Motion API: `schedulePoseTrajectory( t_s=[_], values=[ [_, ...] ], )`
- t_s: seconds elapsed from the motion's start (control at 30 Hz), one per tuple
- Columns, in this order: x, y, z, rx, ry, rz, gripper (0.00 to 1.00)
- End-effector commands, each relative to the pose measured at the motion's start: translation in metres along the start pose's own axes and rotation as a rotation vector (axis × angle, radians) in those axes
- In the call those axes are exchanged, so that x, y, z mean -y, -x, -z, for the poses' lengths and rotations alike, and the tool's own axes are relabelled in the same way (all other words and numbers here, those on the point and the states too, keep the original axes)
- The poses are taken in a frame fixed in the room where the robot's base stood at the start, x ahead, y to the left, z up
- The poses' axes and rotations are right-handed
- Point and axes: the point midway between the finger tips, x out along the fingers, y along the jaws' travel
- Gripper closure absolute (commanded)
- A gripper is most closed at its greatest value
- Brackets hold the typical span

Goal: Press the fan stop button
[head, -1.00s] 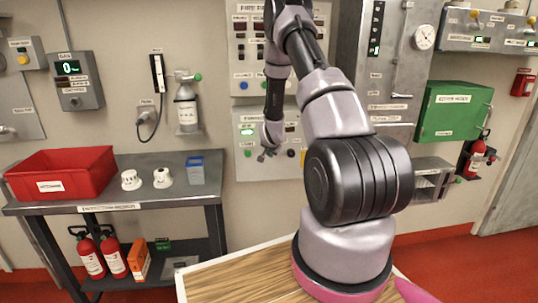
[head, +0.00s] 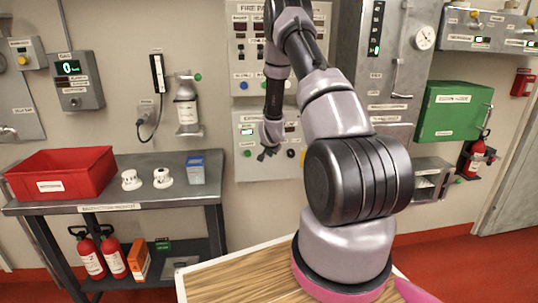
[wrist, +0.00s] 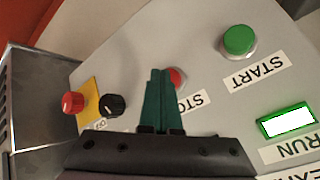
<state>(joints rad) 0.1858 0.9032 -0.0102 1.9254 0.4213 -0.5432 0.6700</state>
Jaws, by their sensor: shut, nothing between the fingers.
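The red stop button (wrist: 178,78) is on a light grey panel, partly hidden behind my gripper's fingers in the wrist view. Its white label (wrist: 192,101) is upside down there and partly covered. My gripper (wrist: 159,74) is shut and empty, its green fingers side by side with the tips beside or over the button. I cannot tell whether they touch it. In the head view my gripper (head: 267,155) is small and close to the front of the fan panel (head: 290,170), and the stop button is hidden or too small to make out.
In the wrist view a green START button (wrist: 239,39) and a lit RUN lamp (wrist: 287,121) are to the right. A black knob (wrist: 112,105) and a red knob on yellow (wrist: 73,102) are to the left. A bench (head: 135,208) with a red bin (head: 62,172) stands left.

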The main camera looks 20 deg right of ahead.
Motion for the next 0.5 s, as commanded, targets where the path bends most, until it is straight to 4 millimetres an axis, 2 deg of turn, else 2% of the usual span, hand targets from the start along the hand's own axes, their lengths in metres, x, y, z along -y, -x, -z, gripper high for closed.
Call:
schedulePoseTrajectory(
  t_s=[0.5],
  values=[
    [0.0031,-0.0045,0.0037,-0.001,0.000,0.000,1.00]
  ],
)
